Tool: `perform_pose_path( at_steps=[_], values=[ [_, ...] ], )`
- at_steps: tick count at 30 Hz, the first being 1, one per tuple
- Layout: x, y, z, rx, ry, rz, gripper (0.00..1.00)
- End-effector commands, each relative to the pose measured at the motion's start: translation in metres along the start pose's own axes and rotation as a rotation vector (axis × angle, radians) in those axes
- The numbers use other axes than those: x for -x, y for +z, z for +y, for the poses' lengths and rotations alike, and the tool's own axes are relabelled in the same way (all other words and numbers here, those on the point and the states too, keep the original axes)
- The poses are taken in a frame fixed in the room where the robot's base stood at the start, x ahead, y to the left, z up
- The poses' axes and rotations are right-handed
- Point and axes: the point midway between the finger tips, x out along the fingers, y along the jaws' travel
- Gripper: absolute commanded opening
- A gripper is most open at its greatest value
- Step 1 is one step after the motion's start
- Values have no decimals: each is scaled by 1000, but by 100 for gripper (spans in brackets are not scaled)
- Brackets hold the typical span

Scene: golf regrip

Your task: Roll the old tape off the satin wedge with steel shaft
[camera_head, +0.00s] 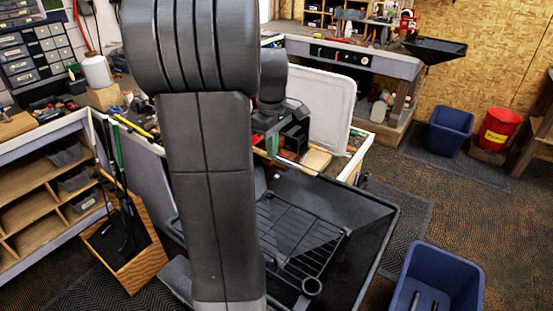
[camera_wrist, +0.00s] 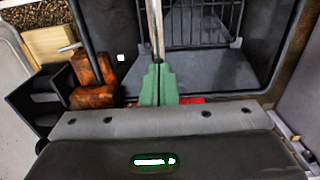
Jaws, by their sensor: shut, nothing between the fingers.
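My gripper (camera_wrist: 158,85) shows its green fingers close together in the wrist view, with nothing seen held between them. A thin pale shaft (camera_wrist: 155,28) runs upward in the picture from the fingertips, over the dark tray; I cannot tell whether they touch it. In the head view my gripper (camera_head: 271,143) is small and partly hidden by my arm, just above the bench edge. A pale shaft end (camera_head: 290,161) sticks out beside it toward the tray. Old tape cannot be told apart from the shaft. The wedge's head is not identifiable.
A black tray (camera_head: 378,245) with a wire rack (camera_head: 300,232) stands in front of the bench. A rusty orange block (camera_wrist: 95,78) and a black box (camera_wrist: 38,98) sit close left of my fingers. A wooden box (camera_head: 135,275) holds clubs. A blue bin (camera_head: 465,275) is at lower right.

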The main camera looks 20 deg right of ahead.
Motion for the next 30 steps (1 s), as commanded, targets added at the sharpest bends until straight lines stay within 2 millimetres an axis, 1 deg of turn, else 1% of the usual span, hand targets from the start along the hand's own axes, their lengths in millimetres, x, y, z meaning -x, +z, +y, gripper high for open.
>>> perform_pose_path(
  at_steps=[1, 4, 12, 15, 20, 25, 27, 30],
  values=[
    [0, -7, 0, 4, 0, 0, 0],
    [0, -13, 0, 1, 0, 0, 0],
    [0, -14, 0, 0, -1, 0, 0],
    [0, -17, 0, 1, -1, 0, 0],
    [-1, -32, 0, 2, -1, -1, 0],
    [-1, -52, 0, 2, -1, -1, 0],
    [-1, -57, 0, 2, -1, 0, 0],
    [0, -58, 0, 1, -1, 0, 0]
  ],
)
